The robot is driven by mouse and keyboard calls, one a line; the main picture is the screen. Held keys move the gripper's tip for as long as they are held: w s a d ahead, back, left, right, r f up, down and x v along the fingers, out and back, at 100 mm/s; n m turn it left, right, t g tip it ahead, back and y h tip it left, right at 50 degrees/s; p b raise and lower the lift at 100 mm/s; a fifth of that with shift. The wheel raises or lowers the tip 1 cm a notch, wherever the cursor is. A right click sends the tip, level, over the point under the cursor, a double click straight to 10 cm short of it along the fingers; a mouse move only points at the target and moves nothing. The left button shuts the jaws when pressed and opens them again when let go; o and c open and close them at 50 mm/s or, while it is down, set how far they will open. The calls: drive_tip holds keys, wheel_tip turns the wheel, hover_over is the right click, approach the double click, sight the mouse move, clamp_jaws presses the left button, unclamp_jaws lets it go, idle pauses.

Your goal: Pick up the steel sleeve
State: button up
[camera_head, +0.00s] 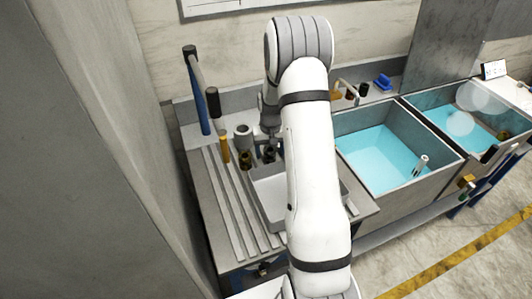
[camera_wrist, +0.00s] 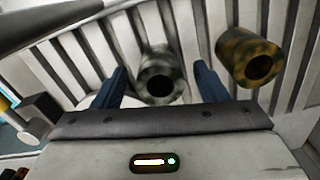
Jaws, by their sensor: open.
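The steel sleeve (camera_wrist: 158,72) is a mottled grey hollow cylinder with a dark bore. In the wrist view it lies in the gap between the two blue fingers of my gripper (camera_wrist: 160,69). The fingers are open, with visible space on both sides of the sleeve, and I see no contact. In the head view my gripper (camera_head: 269,130) is partly hidden behind my arm, low over the ribbed drainboard. I cannot tell there which small cylinder is the sleeve between the fingers.
A brown-and-yellow mottled sleeve (camera_wrist: 246,57) lies close to the right finger. In the head view a light grey cylinder (camera_head: 243,136) stands left of my gripper. A grey tray (camera_head: 269,197) sits in front, partly behind my arm. A water-filled sink (camera_head: 385,158) is at right.

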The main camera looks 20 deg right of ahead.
drive_tip(key=shift+f, duration=0.2)
drive_tip(key=shift+c, duration=0.6)
drive_tip(key=c, duration=1.2)
